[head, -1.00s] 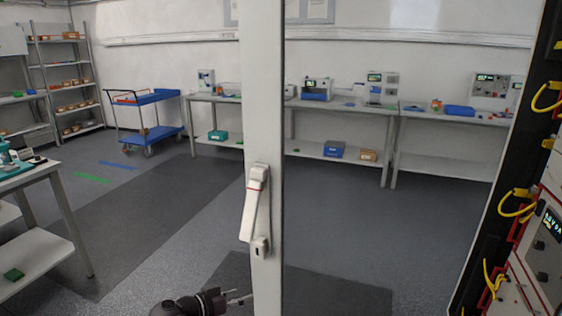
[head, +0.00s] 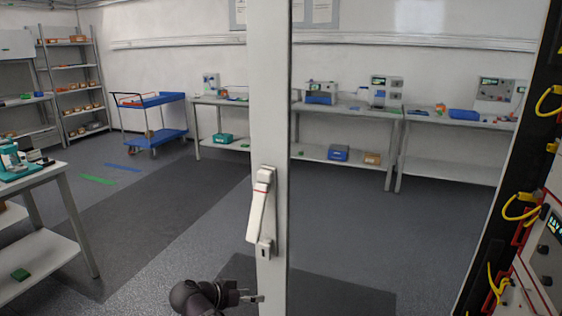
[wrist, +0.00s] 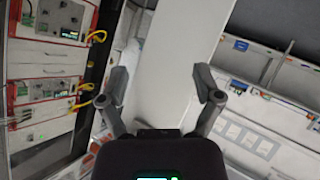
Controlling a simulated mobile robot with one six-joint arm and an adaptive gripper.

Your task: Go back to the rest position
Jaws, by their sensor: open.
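My gripper (head: 250,297) shows at the bottom of the head view, just left of the foot of the white door post (head: 270,110). Its fingers point right, toward the post. In the wrist view my gripper (wrist: 162,85) has its two fingers spread apart with nothing between them. The white post (wrist: 178,50) fills the space beyond the fingers. The white door handle (head: 260,215) on the post is above my gripper in the head view, apart from it.
A rack with yellow cables (head: 520,208) stands close on the right. A bench (head: 75,190) is at the left. A blue cart (head: 158,137) and a long workbench (head: 350,112) stand at the back. The grey floor (head: 190,235) between is clear.

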